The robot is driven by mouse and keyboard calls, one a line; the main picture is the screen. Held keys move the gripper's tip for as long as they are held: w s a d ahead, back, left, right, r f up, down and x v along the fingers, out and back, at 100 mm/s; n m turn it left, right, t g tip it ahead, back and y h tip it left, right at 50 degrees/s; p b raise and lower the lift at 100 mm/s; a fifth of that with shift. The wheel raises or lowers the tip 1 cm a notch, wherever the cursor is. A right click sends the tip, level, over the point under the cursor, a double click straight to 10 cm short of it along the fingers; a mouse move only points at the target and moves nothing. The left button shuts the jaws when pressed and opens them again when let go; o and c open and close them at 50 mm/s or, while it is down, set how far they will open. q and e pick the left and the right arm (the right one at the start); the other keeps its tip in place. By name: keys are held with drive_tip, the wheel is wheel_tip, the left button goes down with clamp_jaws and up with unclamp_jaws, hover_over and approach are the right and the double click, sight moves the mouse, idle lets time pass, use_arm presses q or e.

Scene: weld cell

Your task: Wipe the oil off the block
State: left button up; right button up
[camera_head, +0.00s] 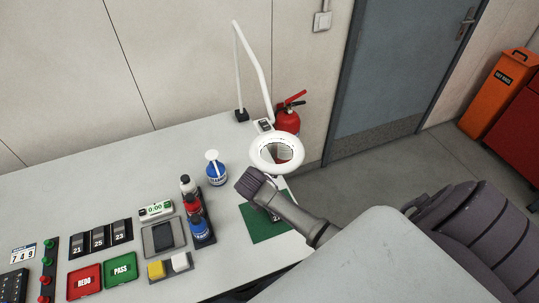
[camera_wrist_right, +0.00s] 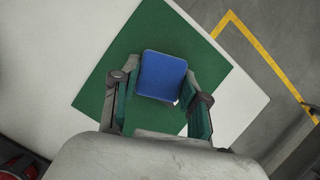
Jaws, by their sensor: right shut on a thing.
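In the right wrist view my right gripper (camera_wrist_right: 161,90) is shut on a blue, square, pad-like thing (camera_wrist_right: 163,74). The pad is held over the green mat (camera_wrist_right: 135,40). A small pale mark shows at the pad's lower right edge. I cannot make out oil. My left gripper is not in view.
A white ring lamp (camera_head: 262,167) stands just behind the mat. Red REDO (camera_head: 85,282) and green PASS (camera_head: 121,270) trays and numbered dark blocks (camera_head: 98,238) fill the left.

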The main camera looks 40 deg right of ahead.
drive_tip(key=shift+s+d+f, duration=0.1)
drive_tip(key=shift+s+d, duration=0.05)
drive_tip(key=shift+d, duration=0.4)
drive_tip(key=shift+s+d+f, duration=0.1)
drive_tip(key=shift+d, duration=0.6)
drive_tip(key=shift+w+a, duration=0.2)
drive_tip(key=shift+a, duration=1.3)
drive_tip(key=shift+w+a+r, duration=0.1)
drive_tip(key=shift+w+a, duration=0.15)
drive_tip(key=shift+a, duration=0.45)
drive_tip(key=shift+w+a, duration=0.2)
drive_tip(key=shift+a, duration=0.5)
wheel_tip(320, 180, up, 6)
drive_tip(key=shift+d+r, duration=0.1)
